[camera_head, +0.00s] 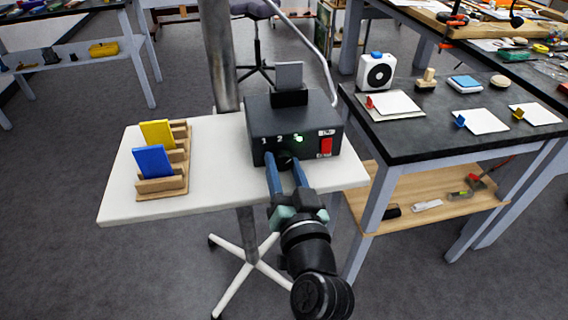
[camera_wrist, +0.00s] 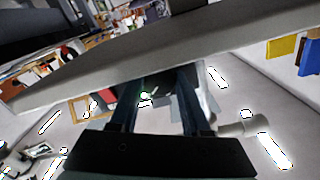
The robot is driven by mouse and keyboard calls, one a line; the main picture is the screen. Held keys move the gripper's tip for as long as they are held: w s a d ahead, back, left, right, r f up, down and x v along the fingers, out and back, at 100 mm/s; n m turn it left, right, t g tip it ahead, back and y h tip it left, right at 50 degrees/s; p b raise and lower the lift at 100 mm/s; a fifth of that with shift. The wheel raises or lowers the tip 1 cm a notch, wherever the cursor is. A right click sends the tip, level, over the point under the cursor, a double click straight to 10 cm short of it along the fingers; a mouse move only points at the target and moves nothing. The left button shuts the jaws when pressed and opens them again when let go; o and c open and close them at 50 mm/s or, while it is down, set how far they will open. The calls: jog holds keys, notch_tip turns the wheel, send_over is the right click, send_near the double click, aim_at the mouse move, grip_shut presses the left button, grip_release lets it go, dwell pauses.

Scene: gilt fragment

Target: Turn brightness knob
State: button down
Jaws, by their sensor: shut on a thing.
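A black box (camera_head: 268,122) stands on the white stand top. Its front carries the numbers 1, 2 and 3 with a green light (camera_head: 298,138) near the right-hand number, and a red switch (camera_head: 326,146) at the right. The dark brightness knob (camera_head: 285,160) sits low on that front, mostly hidden by my fingers. My gripper (camera_head: 284,165) reaches up from below with its two blue fingers on either side of the knob, shut on it. In the wrist view the fingertips (camera_wrist: 156,92) frame a dark area with the green glow; the knob's angle cannot be told.
A grey plate stands on the box. The black-topped table (camera_head: 400,145) at the right holds a white fan-like device (camera_head: 376,72) and papers.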

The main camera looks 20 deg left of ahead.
jog(key=shift+c, duration=1.8)
grip_release()
jog(key=shift+s+d, duration=0.1)
jog(key=b+v, duration=0.1)
jog(key=v, duration=1.1)
jog(key=shift+s+d+b, duration=0.2)
jog(key=shift+s+b, duration=0.1)
jog(key=shift+b, duration=0.1)
